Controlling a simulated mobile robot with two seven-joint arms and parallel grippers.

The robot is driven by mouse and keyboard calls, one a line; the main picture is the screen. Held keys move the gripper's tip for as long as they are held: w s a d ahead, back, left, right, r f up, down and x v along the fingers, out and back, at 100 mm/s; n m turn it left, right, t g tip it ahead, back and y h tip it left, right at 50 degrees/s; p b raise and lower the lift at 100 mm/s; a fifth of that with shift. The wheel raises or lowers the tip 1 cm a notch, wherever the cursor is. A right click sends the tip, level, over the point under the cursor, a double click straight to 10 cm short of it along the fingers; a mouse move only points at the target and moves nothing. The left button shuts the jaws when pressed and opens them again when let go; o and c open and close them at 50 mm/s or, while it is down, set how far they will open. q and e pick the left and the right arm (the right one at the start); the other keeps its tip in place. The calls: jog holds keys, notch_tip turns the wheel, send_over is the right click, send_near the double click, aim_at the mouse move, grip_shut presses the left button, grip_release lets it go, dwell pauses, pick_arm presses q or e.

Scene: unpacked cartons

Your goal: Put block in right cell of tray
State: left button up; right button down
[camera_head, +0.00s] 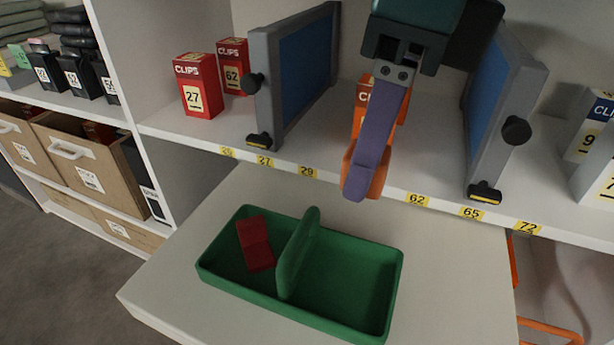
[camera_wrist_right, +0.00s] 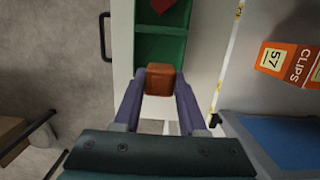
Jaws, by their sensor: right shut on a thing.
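A green two-cell tray (camera_head: 335,324) lies on a white surface below the shelf. A rounded upright divider (camera_head: 298,255) parts its cells. A red block (camera_head: 255,243) lies in the left cell, and the right cell (camera_head: 350,290) looks empty. My right gripper (camera_head: 364,178) is shut on an orange block (camera_head: 380,180), held above and behind the tray near the shelf's front edge. In the right wrist view the orange block (camera_wrist_right: 160,78) sits between the purple fingertips, with the green tray (camera_wrist_right: 165,48) beyond it. My left gripper is not in view.
Grey frames with blue panels (camera_head: 305,72) stand on the shelf on both sides of my right gripper. Red clips boxes (camera_head: 198,85) stand left. An orange clips box (camera_head: 362,97) stands behind the gripper; a grey box (camera_head: 590,140) stands far right.

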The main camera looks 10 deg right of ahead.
jog(key=b, duration=0.2)
send_over(343, 287)
jog(key=f, duration=1.1)
jog(key=shift+s+d, duration=0.2)
jog(key=shift+d, duration=0.05)
jog(key=shift+f+b, duration=0.8)
jog(key=shift+f, duration=1.65)
jog(key=shift+w+f, duration=0.1)
jog(key=shift+c, duration=2.3)
grip_release()
